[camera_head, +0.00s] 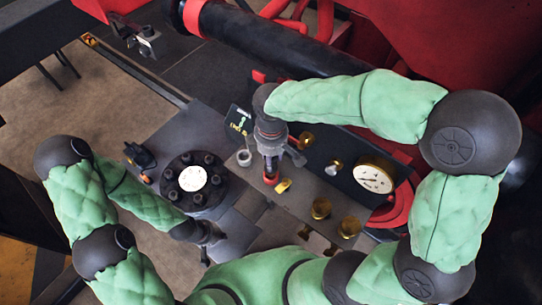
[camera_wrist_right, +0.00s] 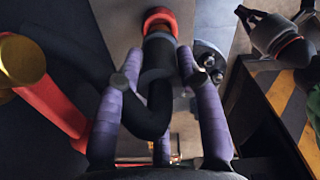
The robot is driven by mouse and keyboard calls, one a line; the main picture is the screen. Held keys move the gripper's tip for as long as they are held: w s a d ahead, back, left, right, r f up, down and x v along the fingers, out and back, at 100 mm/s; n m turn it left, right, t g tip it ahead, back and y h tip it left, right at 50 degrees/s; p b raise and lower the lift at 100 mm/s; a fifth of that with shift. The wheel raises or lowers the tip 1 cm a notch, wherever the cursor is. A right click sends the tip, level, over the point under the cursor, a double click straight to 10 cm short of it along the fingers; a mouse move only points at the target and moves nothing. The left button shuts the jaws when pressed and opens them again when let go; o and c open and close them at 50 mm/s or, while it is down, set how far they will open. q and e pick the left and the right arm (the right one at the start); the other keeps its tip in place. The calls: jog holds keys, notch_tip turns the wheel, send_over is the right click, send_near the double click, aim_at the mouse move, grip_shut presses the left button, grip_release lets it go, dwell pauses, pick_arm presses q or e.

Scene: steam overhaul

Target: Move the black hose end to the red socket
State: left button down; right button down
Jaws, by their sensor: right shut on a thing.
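My right gripper (camera_head: 271,160) points down over the grey panel. In the right wrist view its purple fingers (camera_wrist_right: 160,100) are shut around the black hose end (camera_wrist_right: 158,62). The black hose bends back below the fingers. A red ring, apparently the red socket (camera_wrist_right: 160,18), is directly beyond the hose end; I cannot tell whether they touch or are joined. In the head view red (camera_head: 270,178) shows just below the right gripper. My left gripper (camera_head: 208,240) is low beside the round black flange, away from the hose; its fingers are too small to read.
The black flange (camera_head: 193,180) with bolts and a white centre is left of the panel. A pressure gauge (camera_head: 374,178), brass knobs (camera_head: 321,208) and a small metal cup (camera_head: 244,157) are near the right gripper. A large black pipe (camera_head: 270,42) runs behind.

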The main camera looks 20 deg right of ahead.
jog(key=shift+f+b, duration=0.65)
jog(key=shift+f, duration=0.35)
dwell(1.6)
jog(key=shift+f+b, duration=0.4)
jog(key=shift+f, duration=0.2)
jog(key=c, duration=0.7)
grip_release()
jog(key=shift+c, duration=0.2)
jog(key=shift+r, duration=0.1)
notch_tip(320, 180, up, 12)
